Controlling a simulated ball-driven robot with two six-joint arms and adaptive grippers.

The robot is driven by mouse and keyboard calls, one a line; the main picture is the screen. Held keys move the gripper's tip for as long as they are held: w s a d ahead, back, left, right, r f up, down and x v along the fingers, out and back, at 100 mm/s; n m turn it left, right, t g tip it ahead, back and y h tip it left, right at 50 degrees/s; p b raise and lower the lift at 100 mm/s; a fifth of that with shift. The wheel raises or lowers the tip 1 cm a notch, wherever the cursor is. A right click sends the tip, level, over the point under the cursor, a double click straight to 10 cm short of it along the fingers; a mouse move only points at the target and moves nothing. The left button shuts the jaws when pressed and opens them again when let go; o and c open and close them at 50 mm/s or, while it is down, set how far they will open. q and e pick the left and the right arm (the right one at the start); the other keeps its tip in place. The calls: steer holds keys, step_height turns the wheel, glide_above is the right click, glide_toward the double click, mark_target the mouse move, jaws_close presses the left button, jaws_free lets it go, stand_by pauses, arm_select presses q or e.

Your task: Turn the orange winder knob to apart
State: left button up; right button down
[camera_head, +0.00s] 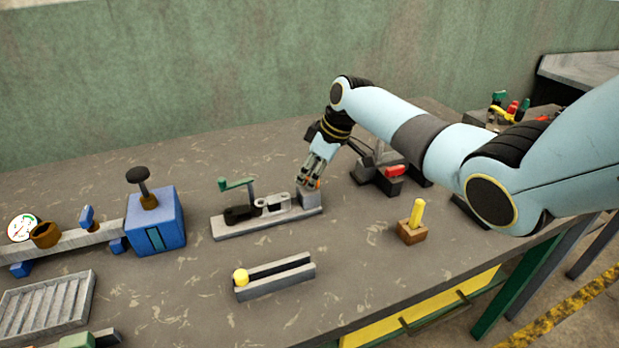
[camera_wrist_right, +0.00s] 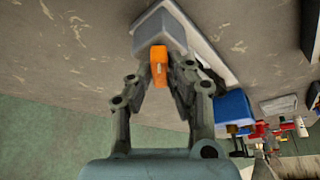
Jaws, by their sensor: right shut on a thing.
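The orange winder knob (camera_wrist_right: 159,66) sits against a grey block (camera_wrist_right: 162,30) in the right wrist view. In the head view the grey block (camera_head: 311,198) stands at the right end of a long grey base plate (camera_head: 262,224), and only a little orange (camera_head: 314,184) shows. My right gripper (camera_head: 309,183) reaches down to the knob from above. In the wrist view its two fingers (camera_wrist_right: 158,76) are on either side of the knob and shut on it. The fingers hide part of the knob in the head view. My left gripper is not in view.
A green-handled crank (camera_head: 237,184) is on the same base plate. A blue box with a black knob (camera_head: 155,222) stands to the left. A wooden block with a yellow peg (camera_head: 413,229) is at the right. Bare tabletop lies between them.

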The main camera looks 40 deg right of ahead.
steer(key=n+b, duration=0.1)
steer(key=n, duration=0.1)
steer(key=n+g+y+b, duration=0.1)
steer(key=n+b, duration=0.1)
steer(key=shift+w+d+f+n, duration=0.1)
steer(key=shift+f+n, duration=0.05)
steer(key=shift+n, duration=0.15)
steer(key=shift+n+g+y+b, duration=0.3)
steer(key=shift+n+g+b, duration=0.6)
steer(key=shift+n+b, duration=0.9)
steer(key=shift+r, duration=0.2)
steer(key=c, duration=1.3)
jaws_free()
steer(key=v, duration=1.2)
steer(key=shift+d+f, duration=0.1)
